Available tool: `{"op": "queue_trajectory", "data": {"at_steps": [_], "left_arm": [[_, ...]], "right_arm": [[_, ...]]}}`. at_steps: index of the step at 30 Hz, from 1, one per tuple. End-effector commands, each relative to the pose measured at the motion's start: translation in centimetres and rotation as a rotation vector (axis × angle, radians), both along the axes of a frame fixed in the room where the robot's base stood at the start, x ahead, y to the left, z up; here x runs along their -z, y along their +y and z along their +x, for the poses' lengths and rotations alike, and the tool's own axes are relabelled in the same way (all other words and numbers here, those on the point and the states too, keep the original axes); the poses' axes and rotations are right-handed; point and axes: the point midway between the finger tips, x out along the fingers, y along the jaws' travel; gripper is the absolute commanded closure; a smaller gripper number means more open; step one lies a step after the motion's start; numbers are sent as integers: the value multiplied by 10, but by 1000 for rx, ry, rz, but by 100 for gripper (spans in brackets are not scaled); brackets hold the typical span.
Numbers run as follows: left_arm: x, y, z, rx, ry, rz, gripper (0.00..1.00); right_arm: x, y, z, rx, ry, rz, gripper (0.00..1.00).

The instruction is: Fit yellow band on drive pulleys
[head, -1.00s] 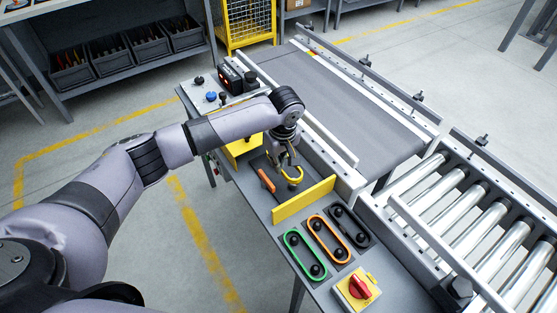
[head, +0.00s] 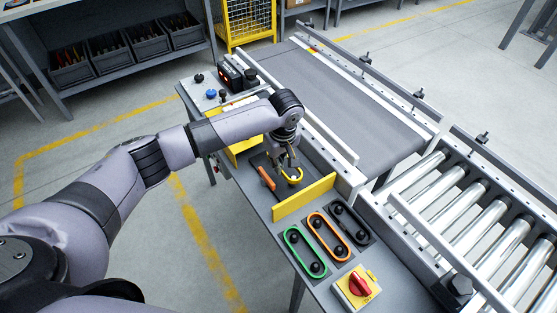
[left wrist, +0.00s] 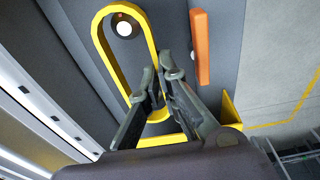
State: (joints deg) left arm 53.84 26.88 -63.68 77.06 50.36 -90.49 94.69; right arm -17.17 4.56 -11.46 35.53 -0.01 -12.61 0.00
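A yellow band (head: 292,177) lies on the dark plate between two yellow panels. In the left wrist view the band (left wrist: 102,47) is a long loop, with a white-topped round post (left wrist: 124,28) inside its far end. My left gripper (head: 287,163) points down at the band. In the left wrist view its fingertips (left wrist: 160,76) are close together at the band's right-hand strand, which seems to pass between them. Whether they pinch it is unclear. Black pulleys carry a green band (head: 304,254) and an orange band (head: 328,237). My right gripper is not in view.
A dark pulley plate (head: 351,224) sits beside the orange band. An upright yellow panel (head: 304,198) separates them from the gripper. An orange bar (head: 267,178) lies beside the yellow band. A red knob (head: 358,284) is at the near end. Conveyor rails (head: 327,138) border the right side.

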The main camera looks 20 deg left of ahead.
Motion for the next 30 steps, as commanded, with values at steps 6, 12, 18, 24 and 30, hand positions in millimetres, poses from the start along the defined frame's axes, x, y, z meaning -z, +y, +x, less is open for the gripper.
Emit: {"op": "queue_trajectory", "data": {"at_steps": [6,12,18,24,30], "left_arm": [[10,0,0,-1,2,-1,100],[17,0,0,0,1,-1,100],[26,0,-1,0,1,0,100],[30,0,0,0,1,1,100],[29,0,0,0,0,0,100]], "right_arm": [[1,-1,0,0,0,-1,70],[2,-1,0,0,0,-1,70],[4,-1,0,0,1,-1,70],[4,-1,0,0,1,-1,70],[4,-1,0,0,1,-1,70]]}}
